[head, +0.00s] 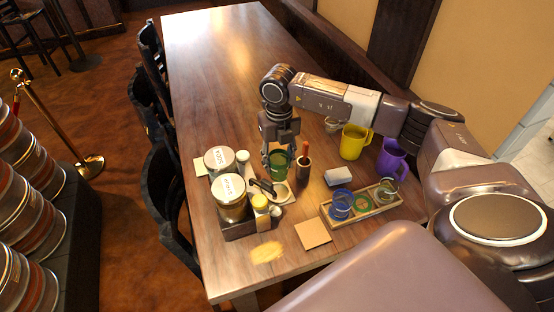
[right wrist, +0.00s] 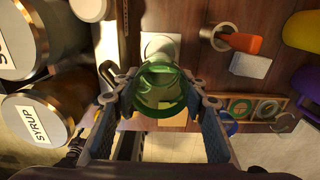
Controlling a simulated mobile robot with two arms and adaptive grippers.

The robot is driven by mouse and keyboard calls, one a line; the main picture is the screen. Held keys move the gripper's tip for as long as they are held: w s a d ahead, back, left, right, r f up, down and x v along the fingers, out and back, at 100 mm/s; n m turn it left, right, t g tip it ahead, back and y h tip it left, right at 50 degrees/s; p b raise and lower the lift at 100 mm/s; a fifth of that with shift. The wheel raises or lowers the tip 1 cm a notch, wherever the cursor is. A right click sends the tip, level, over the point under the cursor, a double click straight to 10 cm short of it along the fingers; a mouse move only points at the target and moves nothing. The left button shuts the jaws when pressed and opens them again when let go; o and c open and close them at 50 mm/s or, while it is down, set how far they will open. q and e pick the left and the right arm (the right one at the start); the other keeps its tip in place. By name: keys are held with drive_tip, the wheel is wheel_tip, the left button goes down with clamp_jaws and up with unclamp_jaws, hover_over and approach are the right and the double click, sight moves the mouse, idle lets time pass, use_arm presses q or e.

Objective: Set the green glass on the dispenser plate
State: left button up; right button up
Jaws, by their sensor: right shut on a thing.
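My right gripper (head: 279,150) is shut on the green glass (head: 279,167), which looks upright; the glass also shows between the fingers in the right wrist view (right wrist: 162,92). My left gripper is not in view.
Two lidded jars (head: 232,208) stand left, one labelled syrup. A wooden tray (head: 325,214) holds a blue glass (head: 341,204), a green ring and a clear glass (head: 386,190). Yellow (head: 353,142) and purple (head: 392,158) mugs stand right. The table's far end is clear.

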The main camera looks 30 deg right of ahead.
drive_tip(key=shift+f, duration=0.15)
wheel_tip(320, 180, down, 3)
drive_tip(key=b, duration=0.2)
drive_tip(key=shift+w+b, duration=0.1)
drive_tip(key=shift+b, duration=0.2)
wheel_tip(320, 180, down, 5)
drive_tip(key=b, duration=0.3)
use_arm(q)
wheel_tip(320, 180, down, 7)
drive_tip(key=b, duration=0.1)
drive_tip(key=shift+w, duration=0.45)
use_arm(e)
drive_tip(key=shift+f, duration=0.55)
use_arm(q)
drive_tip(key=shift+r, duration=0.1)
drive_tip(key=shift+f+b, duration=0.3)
drive_tip(key=shift+b, duration=0.15)
use_arm(e)
drive_tip(key=shift+f, duration=0.35)
drive_tip(key=o, duration=1.3)
